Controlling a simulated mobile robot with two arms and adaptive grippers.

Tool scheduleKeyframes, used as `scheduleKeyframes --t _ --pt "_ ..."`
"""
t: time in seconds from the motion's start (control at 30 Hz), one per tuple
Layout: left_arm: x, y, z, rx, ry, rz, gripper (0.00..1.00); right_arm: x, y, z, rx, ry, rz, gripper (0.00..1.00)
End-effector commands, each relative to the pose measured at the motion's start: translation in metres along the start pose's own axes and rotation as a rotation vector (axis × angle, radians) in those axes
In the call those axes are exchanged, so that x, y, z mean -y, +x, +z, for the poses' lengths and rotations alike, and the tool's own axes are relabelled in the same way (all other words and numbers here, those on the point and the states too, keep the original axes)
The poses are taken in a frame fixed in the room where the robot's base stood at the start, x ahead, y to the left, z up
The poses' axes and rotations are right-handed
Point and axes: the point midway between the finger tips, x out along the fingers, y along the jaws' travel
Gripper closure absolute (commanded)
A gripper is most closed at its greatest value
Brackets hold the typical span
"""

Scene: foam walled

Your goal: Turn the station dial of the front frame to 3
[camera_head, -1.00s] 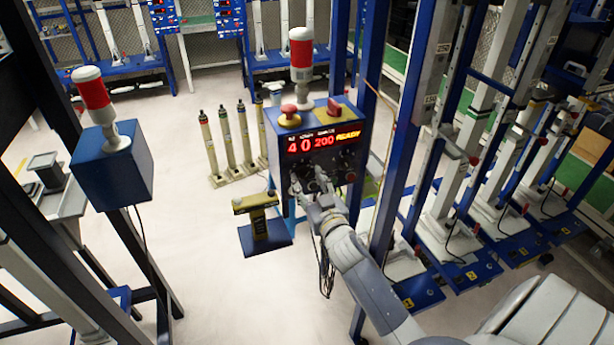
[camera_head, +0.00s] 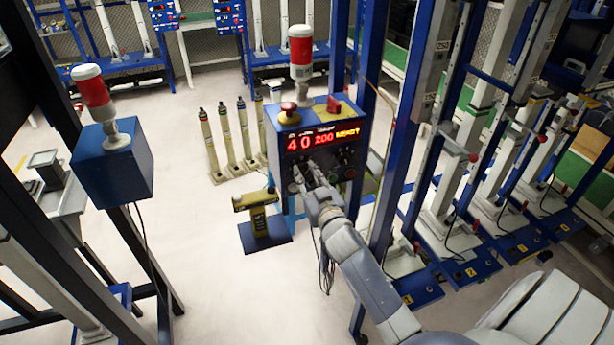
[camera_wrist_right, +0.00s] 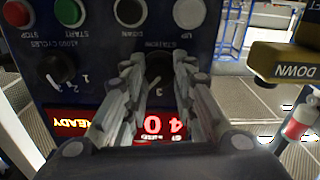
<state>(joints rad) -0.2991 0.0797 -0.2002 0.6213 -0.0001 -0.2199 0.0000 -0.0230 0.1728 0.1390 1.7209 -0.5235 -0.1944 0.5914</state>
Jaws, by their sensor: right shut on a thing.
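The front frame's blue control box (camera_head: 274,140) has a red display (camera_head: 322,138) that reads 40, 200 and READY. My right gripper (camera_head: 312,174) is at the lower front of this box. In the right wrist view, which shows the panel upside down, the black station dial (camera_wrist_right: 158,68) sits between the fingers of my right gripper (camera_wrist_right: 158,80), which is shut on it. A digit 3 shows beside the dial; its pointer is hard to make out. The fingers hide the dial in the head view. My left gripper is not in view.
A red stop button (camera_head: 288,112) and a red-and-white lamp (camera_head: 300,55) top the box. Another black dial (camera_wrist_right: 55,68) and several push buttons are close to my fingers. A yellow-topped stand (camera_head: 256,200) is left of my gripper. Blue posts (camera_head: 395,150) rise at right.

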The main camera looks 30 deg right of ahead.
Motion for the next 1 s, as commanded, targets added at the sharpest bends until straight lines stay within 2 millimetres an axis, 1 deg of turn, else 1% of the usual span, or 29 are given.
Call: scheduleKeyframes --t 0.27,0.7,1.0 --pt "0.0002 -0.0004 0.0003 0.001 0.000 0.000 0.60 0.0002 0.0002 -0.0004 -0.001 -0.119 0.000 0.99" --pt "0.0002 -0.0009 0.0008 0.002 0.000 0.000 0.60 0.0003 0.0003 -0.0007 -0.002 -0.462 0.001 0.99" --pt "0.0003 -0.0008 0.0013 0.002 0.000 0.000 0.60 0.0009 0.0003 -0.0007 -0.003 -0.625 0.000 0.99"
